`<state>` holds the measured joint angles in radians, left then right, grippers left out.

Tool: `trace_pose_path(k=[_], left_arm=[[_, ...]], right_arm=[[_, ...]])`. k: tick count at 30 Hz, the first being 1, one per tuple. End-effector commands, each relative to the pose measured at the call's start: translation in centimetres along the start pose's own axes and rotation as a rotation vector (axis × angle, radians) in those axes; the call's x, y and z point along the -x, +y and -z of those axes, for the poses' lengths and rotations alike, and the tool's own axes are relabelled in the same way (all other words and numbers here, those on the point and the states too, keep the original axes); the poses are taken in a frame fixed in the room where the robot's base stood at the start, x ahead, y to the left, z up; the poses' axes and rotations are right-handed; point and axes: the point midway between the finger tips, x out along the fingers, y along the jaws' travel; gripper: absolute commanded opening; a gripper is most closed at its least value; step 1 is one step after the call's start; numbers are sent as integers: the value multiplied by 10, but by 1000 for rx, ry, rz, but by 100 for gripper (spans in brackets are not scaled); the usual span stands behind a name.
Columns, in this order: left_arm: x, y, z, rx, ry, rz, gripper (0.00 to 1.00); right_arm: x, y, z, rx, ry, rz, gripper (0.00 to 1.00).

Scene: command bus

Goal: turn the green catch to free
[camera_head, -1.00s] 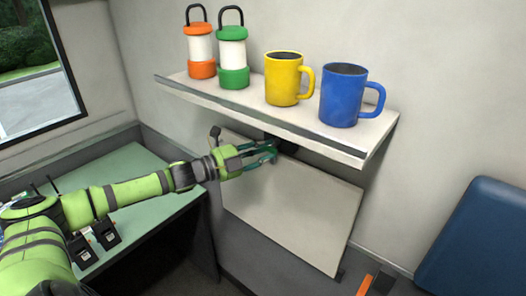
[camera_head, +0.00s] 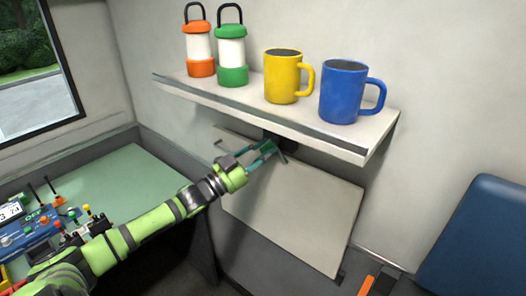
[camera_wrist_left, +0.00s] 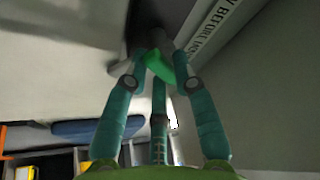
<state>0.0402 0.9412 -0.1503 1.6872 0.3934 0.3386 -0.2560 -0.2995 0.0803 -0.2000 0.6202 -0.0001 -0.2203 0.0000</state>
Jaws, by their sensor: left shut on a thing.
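The green catch (camera_wrist_left: 158,66) shows in the left wrist view as a bright green piece between my fingertips. It sits by a dark mount under the shelf, at the top of the pale folded panel (camera_head: 290,205). My left gripper (camera_head: 270,149) is shut on the catch, and it also shows in the left wrist view (camera_wrist_left: 157,60). In the head view the teal fingers mostly hide the catch, so its exact angle is hard to tell. The panel hangs flat against the wall. My right gripper is not in view.
The shelf (camera_head: 225,97) juts out just above my left gripper. It bears an orange lantern (camera_head: 200,50), a green lantern (camera_head: 232,55), a yellow mug (camera_head: 282,78) and a blue mug (camera_head: 342,92). A green desk (camera_head: 130,180) with a blue device (camera_head: 30,230) is at left.

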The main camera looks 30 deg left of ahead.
Motion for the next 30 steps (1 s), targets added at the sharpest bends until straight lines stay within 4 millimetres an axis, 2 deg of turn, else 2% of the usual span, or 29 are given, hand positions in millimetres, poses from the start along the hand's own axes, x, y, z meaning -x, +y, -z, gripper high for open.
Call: trace_pose_path(k=[18, 30], left_arm=[[-1, 5, 4, 523, -4, 210, 0], [-2, 6, 5, 706, -6, 286, 0]], right_arm=[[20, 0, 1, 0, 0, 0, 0], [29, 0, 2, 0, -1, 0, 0]])
